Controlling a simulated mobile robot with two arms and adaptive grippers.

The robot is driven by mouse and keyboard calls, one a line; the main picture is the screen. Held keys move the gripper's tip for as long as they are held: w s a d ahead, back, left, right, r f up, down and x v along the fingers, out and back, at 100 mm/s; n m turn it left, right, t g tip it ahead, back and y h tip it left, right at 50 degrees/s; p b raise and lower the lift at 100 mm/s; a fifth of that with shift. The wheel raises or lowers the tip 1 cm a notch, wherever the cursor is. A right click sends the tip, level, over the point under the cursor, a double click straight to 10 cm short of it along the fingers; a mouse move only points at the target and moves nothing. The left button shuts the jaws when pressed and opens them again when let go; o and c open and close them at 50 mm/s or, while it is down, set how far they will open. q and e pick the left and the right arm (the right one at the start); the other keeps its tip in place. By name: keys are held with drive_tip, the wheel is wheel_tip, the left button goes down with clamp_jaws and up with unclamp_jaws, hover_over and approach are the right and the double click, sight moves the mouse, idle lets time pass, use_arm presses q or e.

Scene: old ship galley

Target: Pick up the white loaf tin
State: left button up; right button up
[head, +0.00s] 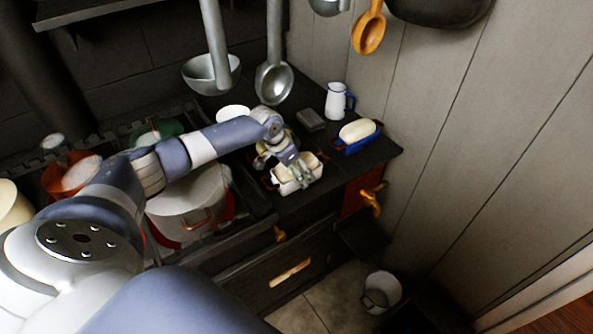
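The white loaf tin (289,187) sits on the dark stove top near its front right edge, in the head view. My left arm reaches in from the left, and its gripper (290,168) is pointed down over the tin. The fingers overlap the tin and hide part of its inside and rim. Whether they touch or grip it cannot be made out. My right gripper is not in view.
A blue dish with a white loaf-shaped thing (357,131) and a white jug (337,102) stand behind the tin. A large pot (190,205) stands to its left. Ladles (273,80) hang above. A plank wall rises on the right.

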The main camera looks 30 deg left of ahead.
use_arm(q)
drive_tip(key=c, duration=1.2)
drive_tip(key=shift+r, duration=0.1)
